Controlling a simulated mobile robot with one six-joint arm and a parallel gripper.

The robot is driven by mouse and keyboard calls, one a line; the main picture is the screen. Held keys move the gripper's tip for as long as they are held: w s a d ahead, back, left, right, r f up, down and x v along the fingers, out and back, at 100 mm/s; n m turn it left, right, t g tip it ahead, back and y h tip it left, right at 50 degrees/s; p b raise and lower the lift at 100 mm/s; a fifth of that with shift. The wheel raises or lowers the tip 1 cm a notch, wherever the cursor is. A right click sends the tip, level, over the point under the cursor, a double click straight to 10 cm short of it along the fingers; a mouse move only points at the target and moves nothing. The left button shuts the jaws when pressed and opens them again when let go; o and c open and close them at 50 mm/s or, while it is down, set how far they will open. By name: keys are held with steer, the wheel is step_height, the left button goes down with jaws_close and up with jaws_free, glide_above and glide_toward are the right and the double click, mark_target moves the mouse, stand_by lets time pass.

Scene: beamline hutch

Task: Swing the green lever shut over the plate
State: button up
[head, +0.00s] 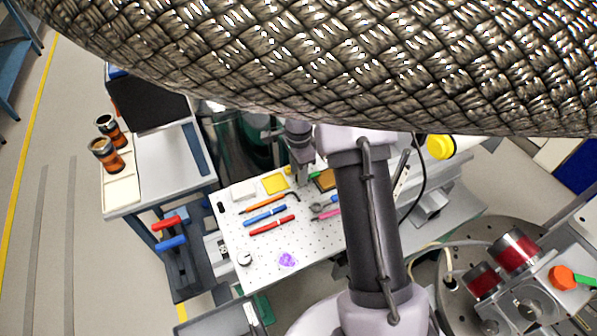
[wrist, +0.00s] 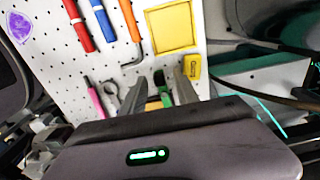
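My gripper (wrist: 161,88) reaches down over the white perforated board, its two fingers apart. A small green piece (wrist: 160,81), probably the green lever, shows in the gap between the fingers; I cannot tell whether they touch it. In the head view my gripper (head: 302,176) is beside a brown-gold plate (head: 327,180) with a little green at its edge. My arm partly hides this spot, and the lever's angle over the plate cannot be made out.
The white board (head: 315,240) holds a yellow square (head: 275,183), a red tool (head: 272,225), a blue tool (head: 265,215) and a purple piece (head: 287,259). A small yellow block (wrist: 190,68) is close to the fingers.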

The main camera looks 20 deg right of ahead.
step_height(320, 180, up, 17)
steer(key=p, duration=0.5)
steer(key=shift+r+p, duration=0.2)
steer(key=shift+p, duration=0.1)
